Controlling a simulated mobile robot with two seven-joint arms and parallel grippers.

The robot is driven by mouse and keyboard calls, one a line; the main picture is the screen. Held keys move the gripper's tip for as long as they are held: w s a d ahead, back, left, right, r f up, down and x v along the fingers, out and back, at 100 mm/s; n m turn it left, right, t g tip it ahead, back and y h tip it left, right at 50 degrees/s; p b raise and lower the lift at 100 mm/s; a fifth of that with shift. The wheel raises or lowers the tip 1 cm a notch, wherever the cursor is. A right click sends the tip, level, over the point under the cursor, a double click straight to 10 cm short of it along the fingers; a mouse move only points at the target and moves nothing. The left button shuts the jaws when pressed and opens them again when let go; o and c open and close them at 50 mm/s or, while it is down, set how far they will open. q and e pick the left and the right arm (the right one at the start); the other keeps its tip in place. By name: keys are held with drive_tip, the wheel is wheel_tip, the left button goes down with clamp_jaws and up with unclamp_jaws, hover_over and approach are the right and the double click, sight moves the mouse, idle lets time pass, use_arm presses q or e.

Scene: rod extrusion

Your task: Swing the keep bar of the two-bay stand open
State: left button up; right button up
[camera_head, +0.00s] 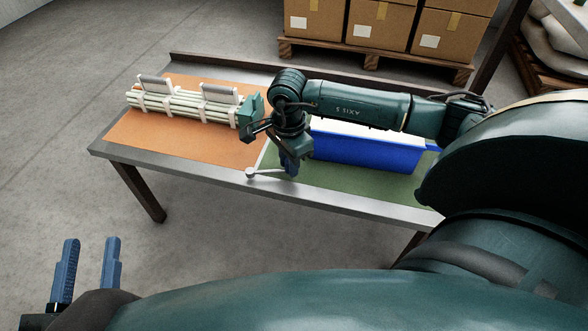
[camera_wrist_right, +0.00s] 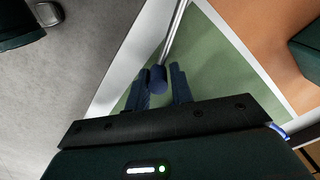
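A thin pale bar with a round end (camera_head: 250,173) lies near the table's front edge, by the seam of the orange and green areas. In the right wrist view the bar (camera_wrist_right: 178,28) runs down to a dark blue knob (camera_wrist_right: 158,80). My right gripper (camera_head: 290,165) points down here, its fingers (camera_wrist_right: 160,88) on either side of the knob; whether they press on it is unclear. A white stand (camera_head: 205,107) holding several pale rods is on the orange mat; I cannot tell whether it is the two-bay stand. My left gripper (camera_head: 88,268) is open and empty, low at the left.
A blue bin (camera_head: 365,155) stands on the green mat (camera_head: 345,187), behind and right of my right gripper. The orange mat (camera_head: 185,150) is clear in front of the rods. A raised rim runs along the table's back. Boxes (camera_head: 380,20) stand on a pallet beyond.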

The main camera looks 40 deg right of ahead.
drive_tip(key=shift+w, duration=0.1)
drive_tip(key=shift+w+d+b, duration=0.35)
drive_tip(key=shift+w, duration=0.35)
drive_tip(key=shift+w, duration=0.15)
drive_tip(key=shift+w+d+b, duration=0.2)
drive_tip(key=shift+w+b, duration=0.25)
drive_tip(key=shift+w, duration=0.2)
drive_tip(key=shift+w, duration=0.1)
